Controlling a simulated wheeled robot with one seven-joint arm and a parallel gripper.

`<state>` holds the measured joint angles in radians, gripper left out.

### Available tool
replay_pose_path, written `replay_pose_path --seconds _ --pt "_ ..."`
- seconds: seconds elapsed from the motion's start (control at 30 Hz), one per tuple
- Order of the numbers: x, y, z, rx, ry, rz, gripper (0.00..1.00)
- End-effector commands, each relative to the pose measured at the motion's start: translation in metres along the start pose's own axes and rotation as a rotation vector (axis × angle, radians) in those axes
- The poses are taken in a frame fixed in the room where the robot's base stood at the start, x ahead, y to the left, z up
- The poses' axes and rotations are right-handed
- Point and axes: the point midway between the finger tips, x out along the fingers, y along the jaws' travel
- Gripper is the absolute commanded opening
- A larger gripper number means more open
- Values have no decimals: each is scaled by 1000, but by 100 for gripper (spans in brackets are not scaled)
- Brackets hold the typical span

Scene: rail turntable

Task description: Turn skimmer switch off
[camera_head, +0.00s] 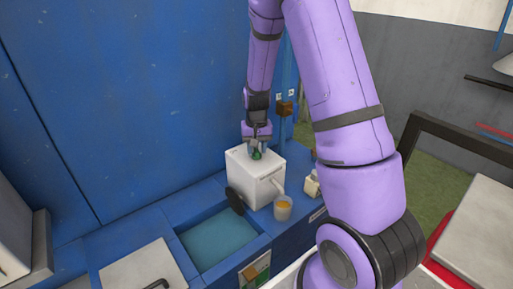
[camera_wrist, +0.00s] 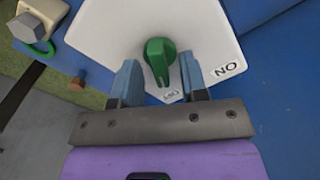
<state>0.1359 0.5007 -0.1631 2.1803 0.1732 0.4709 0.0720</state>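The skimmer switch is a green knob (camera_wrist: 159,60) on the top face of a white box (camera_wrist: 120,30). In the head view the box (camera_head: 250,184) stands on the blue counter, with the green knob (camera_head: 257,155) on top. A label reading ON upside down (camera_wrist: 226,70) is at the knob's right in the wrist view. A smaller label (camera_wrist: 171,96) by the knob's lower end is hard to read. My gripper (camera_wrist: 160,78) is open, its blue fingers on either side of the knob's lower end, apart from it. The head view shows my gripper (camera_head: 257,142) above the box.
A cup of orange liquid (camera_head: 283,208) stands right of the box's front. A black round part (camera_head: 235,200) is at its left, beside a water-filled basin (camera_head: 218,241). A small pale item (camera_head: 312,185) is to the right. A tall blue wall (camera_head: 130,90) rises behind the counter.

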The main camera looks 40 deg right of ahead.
Motion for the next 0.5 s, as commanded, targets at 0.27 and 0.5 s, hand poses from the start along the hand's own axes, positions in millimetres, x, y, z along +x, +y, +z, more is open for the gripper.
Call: replay_pose_path --seconds 0.27,0.5 --pt "-4 0 0 -1 0 0 40" --pt "-39 -1 -1 -2 4 -1 40"
